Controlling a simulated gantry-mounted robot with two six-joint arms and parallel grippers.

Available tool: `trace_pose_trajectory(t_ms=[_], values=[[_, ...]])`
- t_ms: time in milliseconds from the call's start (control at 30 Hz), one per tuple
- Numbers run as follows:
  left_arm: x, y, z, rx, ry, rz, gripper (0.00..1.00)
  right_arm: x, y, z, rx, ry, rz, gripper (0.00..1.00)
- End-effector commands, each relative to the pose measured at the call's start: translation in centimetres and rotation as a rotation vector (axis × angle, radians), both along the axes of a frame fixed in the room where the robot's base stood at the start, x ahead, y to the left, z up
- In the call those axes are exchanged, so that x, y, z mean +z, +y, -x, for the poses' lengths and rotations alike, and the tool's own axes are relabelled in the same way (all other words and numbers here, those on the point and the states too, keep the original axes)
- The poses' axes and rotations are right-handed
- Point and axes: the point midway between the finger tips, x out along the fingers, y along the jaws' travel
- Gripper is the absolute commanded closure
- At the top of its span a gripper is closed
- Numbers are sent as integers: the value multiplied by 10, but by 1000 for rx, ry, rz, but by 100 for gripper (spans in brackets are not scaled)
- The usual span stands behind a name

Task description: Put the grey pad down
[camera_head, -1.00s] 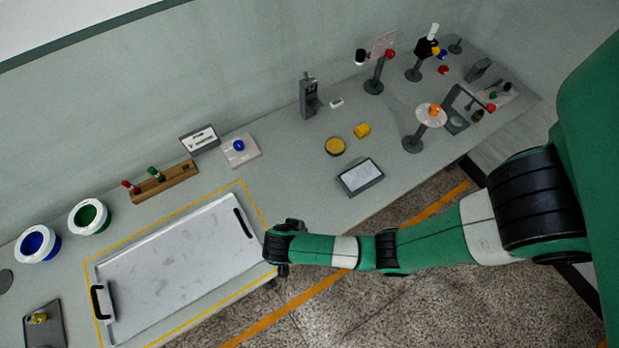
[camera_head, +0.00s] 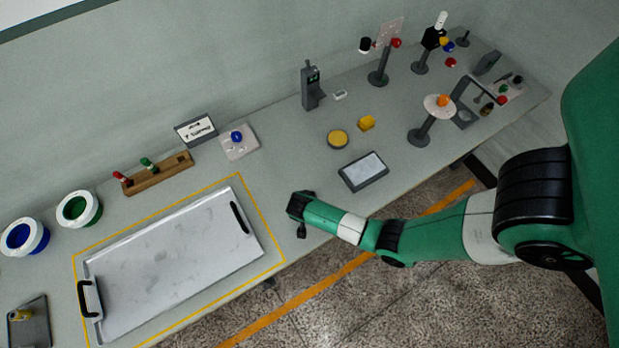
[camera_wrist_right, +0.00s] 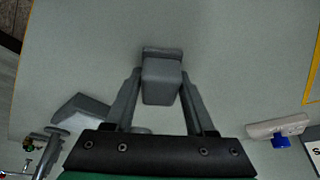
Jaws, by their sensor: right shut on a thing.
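My right gripper (camera_wrist_right: 162,90) is shut on a small grey block-shaped thing, which I take to be the grey pad (camera_wrist_right: 162,78). The pad sits between the two fingertips above the grey table. I cannot tell whether it touches the table. In the head view my right gripper (camera_head: 300,228) is just right of the marble-patterned tray, near the table's front edge, and the arm hides the pad there. My left gripper is not in view.
The tray (camera_head: 175,265) lies inside a yellow outline on the left. A plate with a blue ball (camera_head: 238,142) stands behind. Table between them is bare.

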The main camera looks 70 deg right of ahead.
Motion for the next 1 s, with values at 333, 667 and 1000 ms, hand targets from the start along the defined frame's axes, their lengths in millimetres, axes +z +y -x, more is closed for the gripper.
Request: trace_pose_trajectory(t_ms=[333,667,1000], values=[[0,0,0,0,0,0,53,-3,0,-1,0,-2,1,100],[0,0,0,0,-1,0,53,-5,0,2,-1,4,-1,15],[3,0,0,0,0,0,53,2,1,3,-2,9,-2,15]])
